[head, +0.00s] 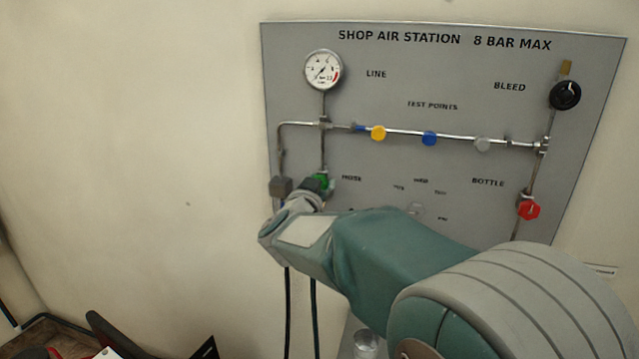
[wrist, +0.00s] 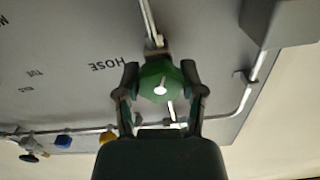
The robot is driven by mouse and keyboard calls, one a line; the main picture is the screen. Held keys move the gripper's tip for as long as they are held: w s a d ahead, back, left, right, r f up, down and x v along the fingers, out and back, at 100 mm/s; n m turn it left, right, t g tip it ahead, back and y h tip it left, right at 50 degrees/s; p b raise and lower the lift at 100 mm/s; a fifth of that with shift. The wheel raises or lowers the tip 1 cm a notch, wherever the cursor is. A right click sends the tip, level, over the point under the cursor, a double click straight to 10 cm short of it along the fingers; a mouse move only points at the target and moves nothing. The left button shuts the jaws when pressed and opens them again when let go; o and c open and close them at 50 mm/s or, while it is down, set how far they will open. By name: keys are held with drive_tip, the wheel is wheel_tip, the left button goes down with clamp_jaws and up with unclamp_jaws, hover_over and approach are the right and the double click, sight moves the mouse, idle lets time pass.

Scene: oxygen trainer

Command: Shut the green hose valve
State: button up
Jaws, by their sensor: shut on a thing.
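The green hose valve (head: 323,181) sits on the panel beside the HOSE label, low on the left pipe. In the head view my arm and gripper partly cover it. In the wrist view the green valve knob (wrist: 160,80) is between the two fingers of my gripper (wrist: 160,90), one on each side. The gripper is shut on the knob. A pale round spot shows at the knob's middle. How far the valve is turned cannot be told.
The grey panel (head: 390,90) carries a pressure gauge (head: 323,70), yellow (head: 378,132), blue (head: 429,138) and grey (head: 482,144) test points, a black bleed knob (head: 565,95) and a red bottle valve (head: 529,210). A grey block (head: 281,187) is close left of the green valve.

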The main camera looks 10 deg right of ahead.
drive_tip(key=o, duration=1.2)
drive_tip(key=shift+w, duration=0.1)
drive_tip(key=shift+c, duration=0.2)
drive_tip(key=shift+a, duration=0.1)
drive_tip(key=v, duration=1.2)
drive_tip(key=shift+f, duration=0.1)
